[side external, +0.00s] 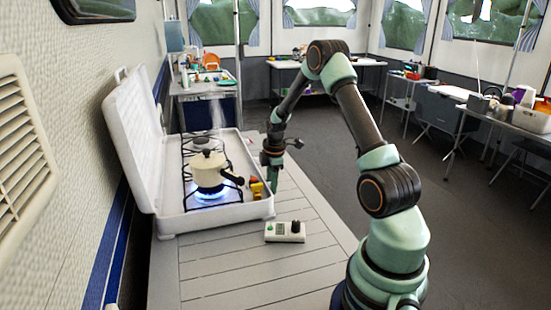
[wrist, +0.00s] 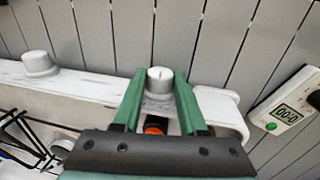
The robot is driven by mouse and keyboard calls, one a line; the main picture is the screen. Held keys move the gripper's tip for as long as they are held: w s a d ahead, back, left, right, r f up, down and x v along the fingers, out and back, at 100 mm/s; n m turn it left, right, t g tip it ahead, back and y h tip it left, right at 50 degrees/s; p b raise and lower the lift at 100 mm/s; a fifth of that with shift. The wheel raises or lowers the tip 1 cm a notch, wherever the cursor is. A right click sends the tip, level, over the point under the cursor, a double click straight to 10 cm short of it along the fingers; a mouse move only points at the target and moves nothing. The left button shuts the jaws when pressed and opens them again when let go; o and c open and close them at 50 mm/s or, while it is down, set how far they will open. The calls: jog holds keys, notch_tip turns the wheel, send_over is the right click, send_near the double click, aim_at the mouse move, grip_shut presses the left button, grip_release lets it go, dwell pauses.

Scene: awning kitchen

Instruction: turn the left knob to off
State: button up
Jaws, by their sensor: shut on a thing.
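My gripper (wrist: 160,88) is shut on a pale grey knob (wrist: 160,76) on the white front rail of the camping stove (wrist: 85,90). One green finger is on each side of the knob, and a faint line on its top runs roughly up and down in the wrist view. A second knob (wrist: 38,64) stands farther left on the rail, apart from my gripper. In the side view my gripper (side external: 272,178) is low at the stove's right edge, and the knobs cannot be made out. Blue flame (side external: 209,194) burns under a cream pot (side external: 208,170), with steam above it.
Small red and yellow items (side external: 256,187) sit beside my gripper. The stove's open lid (side external: 130,140) stands at left.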

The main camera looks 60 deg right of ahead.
jog(key=shift+d+g+y, duration=0.1)
jog(key=shift+g+y, duration=0.2)
jog(key=shift+w+d+g+y, duration=0.1)
jog(key=shift+w+g+y, duration=0.05)
jog(key=shift+g+y, duration=0.55)
jog(key=shift+w+d+f+g+y, duration=0.1)
jog(key=shift+d+g+y, duration=0.1)
jog(key=shift+g+y, duration=0.6)
jog(key=o, duration=1.6)
jog(key=shift+a, duration=0.1)
